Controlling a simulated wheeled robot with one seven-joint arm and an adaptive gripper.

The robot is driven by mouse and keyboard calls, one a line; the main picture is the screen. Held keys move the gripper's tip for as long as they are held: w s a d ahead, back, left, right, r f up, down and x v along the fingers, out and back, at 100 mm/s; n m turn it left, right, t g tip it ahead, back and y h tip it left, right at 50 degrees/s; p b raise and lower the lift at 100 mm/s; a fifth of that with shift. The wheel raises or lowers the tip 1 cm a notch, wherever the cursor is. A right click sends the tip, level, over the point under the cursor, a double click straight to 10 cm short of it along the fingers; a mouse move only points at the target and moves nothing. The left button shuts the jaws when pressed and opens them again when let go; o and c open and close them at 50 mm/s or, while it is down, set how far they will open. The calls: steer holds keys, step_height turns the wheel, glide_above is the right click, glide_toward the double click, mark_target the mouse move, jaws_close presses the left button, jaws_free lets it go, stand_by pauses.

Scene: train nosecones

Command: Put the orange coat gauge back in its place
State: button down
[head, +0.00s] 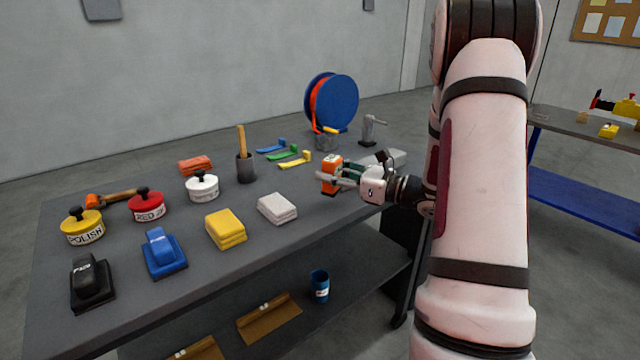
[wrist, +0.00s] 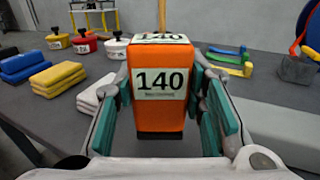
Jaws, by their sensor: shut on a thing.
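The orange coat gauge (wrist: 158,112) is an upright orange block with a dark base and a white label reading 140. It also shows in the head view (head: 331,172), over the right part of the grey table. My gripper (wrist: 165,100) is shut on it, with the green finger pads on its left and right sides. In the head view my gripper (head: 345,178) reaches in from the right. I cannot tell whether the gauge's base touches the table. The gauge's far side is hidden.
On the grey table (head: 205,265) are white folded cloths (head: 277,208), yellow cloths (head: 226,229), a white tin (head: 202,187), a dark cup (head: 246,168), coloured scrapers (head: 294,163), a grey pot (head: 326,141) and a blue spool (head: 333,102). A light grey block (head: 384,160) lies behind my gripper.

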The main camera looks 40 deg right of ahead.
steer(key=shift+w+a+f, duration=0.1)
steer(key=shift+w+f, duration=0.05)
steer(key=shift+w, duration=1.4)
steer(key=f, duration=0.1)
steer(key=w+f, duration=0.1)
steer(key=f, duration=0.1)
steer(key=shift+b, duration=0.4)
steer(key=shift+s+f, duration=0.1)
steer(key=shift+f, duration=0.15)
steer(key=shift+f, duration=0.15)
steer(key=c, duration=1.3)
jaws_free()
steer(key=shift+c, duration=0.2)
steer(key=shift+o, duration=0.2)
